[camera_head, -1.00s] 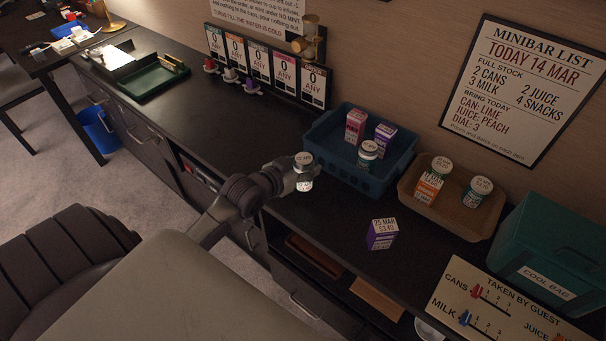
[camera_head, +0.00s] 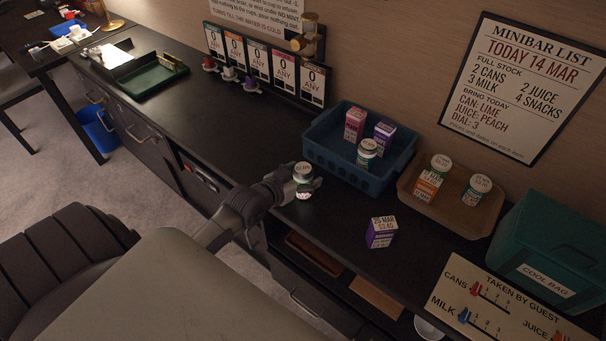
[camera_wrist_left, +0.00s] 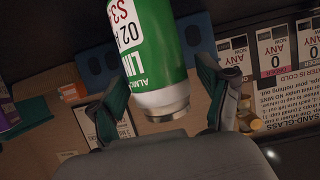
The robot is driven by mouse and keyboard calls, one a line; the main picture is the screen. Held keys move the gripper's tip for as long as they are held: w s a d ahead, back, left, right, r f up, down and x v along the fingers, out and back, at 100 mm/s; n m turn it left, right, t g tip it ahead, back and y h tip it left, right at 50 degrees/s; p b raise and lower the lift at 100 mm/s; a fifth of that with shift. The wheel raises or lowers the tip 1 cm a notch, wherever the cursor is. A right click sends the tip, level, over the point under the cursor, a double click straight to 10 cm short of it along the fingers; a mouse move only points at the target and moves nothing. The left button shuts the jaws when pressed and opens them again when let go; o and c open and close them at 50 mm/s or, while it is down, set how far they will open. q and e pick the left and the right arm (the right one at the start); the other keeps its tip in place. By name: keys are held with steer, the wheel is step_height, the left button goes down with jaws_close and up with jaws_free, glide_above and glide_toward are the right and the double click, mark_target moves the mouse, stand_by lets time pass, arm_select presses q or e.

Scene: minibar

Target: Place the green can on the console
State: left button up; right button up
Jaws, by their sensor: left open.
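The green can (camera_head: 303,173) stands upright on the dark console (camera_head: 235,140), just left of the blue crate. Its white lid faces up in the head view. The can's base is partly hidden by the fingers in the head view. My right gripper is not in view.
The blue crate (camera_head: 344,182) holds two cartons and a can. A brown tray (camera_head: 448,219) holds a carton and cans. A purple carton (camera_head: 381,232) stands in front. A teal cool bag (camera_head: 550,250) is at right.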

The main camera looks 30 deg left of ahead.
arm_select(q)
steer(key=shift+r, duration=0.1)
steer(key=d+v, duration=0.1)
steer(key=v, duration=1.1)
steer(key=a+f, duration=0.1)
steer(key=f, duration=0.3)
steer(key=s+a+f+g, duration=0.1)
steer(key=f, duration=0.3)
steer(key=s+a+f+g+y, duration=0.1)
steer(key=f, duration=0.3)
steer(key=shift+a+f+n, duration=0.2)
steer(key=shift+n, duration=0.2)
steer(key=s+f+g, duration=0.2)
steer(key=s+f, duration=0.1)
steer(key=f, duration=0.5)
steer(key=s+f+g, duration=0.1)
steer(key=s+f, duration=0.2)
steer(key=f, duration=0.5)
steer(key=s+d+f+m+g, duration=0.1)
steer(key=s+d+f+g, duration=0.2)
steer(key=s+d+f, duration=0.3)
steer(key=s+d+f+m+g, duration=0.1)
steer(key=s+d+f+g, duration=0.3)
steer(key=s+f, duration=1)
steer(key=s+d, duration=0.2)
steer(key=s, duration=0.3)
steer(key=shift+m, duration=0.3)
steer(key=shift+s, duration=0.15)
steer(key=shift+d, duration=0.1)
